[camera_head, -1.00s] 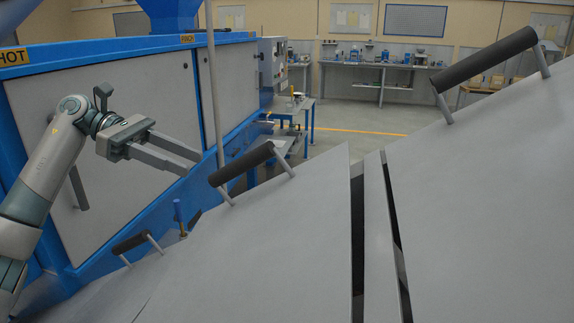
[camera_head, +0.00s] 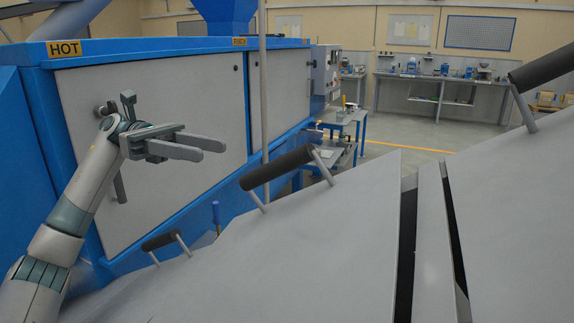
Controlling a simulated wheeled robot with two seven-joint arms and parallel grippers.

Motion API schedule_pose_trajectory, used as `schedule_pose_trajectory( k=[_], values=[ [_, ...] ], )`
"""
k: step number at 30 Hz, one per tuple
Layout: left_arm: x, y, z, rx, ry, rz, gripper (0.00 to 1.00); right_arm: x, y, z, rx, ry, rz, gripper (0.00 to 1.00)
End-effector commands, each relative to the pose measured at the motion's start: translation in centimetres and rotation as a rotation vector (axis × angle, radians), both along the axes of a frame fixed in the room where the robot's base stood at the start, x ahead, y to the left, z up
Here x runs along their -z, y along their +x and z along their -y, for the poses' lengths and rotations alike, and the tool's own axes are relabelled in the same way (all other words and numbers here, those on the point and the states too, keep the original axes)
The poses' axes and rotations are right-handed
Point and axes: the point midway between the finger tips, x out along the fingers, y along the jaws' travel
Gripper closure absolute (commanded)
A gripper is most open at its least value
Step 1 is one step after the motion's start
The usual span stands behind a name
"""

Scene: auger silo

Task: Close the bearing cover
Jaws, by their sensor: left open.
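Large grey cover panels with dark bar handles fill the front and right. The nearest large panel (camera_head: 290,250) carries a middle handle (camera_head: 277,166), and a smaller handle (camera_head: 159,240) sits lower left. Another handle (camera_head: 545,66) is at the right edge on a further panel (camera_head: 515,205). I cannot tell which panel is the bearing cover. Dark gaps show between the panels at right. My left gripper (camera_head: 213,149) is open and empty, left of the middle handle and apart from it, in front of the blue machine. My right gripper is not in view.
The blue machine (camera_head: 110,52) with a "HOT" label and grey doors (camera_head: 190,120) stands behind my left arm. A thin upright pole (camera_head: 263,95) rises behind the middle handle. Workbenches (camera_head: 440,85) stand at the back, with open floor before them.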

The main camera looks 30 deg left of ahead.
Motion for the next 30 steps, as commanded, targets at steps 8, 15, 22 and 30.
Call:
schedule_pose_trajectory(
  k=[8, 15, 22, 30],
  values=[
    [-0.1, 0.0, 2.0, 0.001, 0.002, -0.001, 0.60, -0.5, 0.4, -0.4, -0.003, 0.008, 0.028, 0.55],
    [-0.2, 0.0, 5.8, 0.002, 0.001, -0.001, 0.60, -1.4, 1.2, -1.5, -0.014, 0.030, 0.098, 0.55],
    [-0.2, 0.1, 10.0, 0.002, 0.000, -0.001, 0.60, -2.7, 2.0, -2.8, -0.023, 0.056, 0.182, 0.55],
    [-0.3, 0.0, 14.7, 0.002, -0.001, -0.001, 0.60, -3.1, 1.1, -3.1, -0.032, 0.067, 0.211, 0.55]
  ],
)
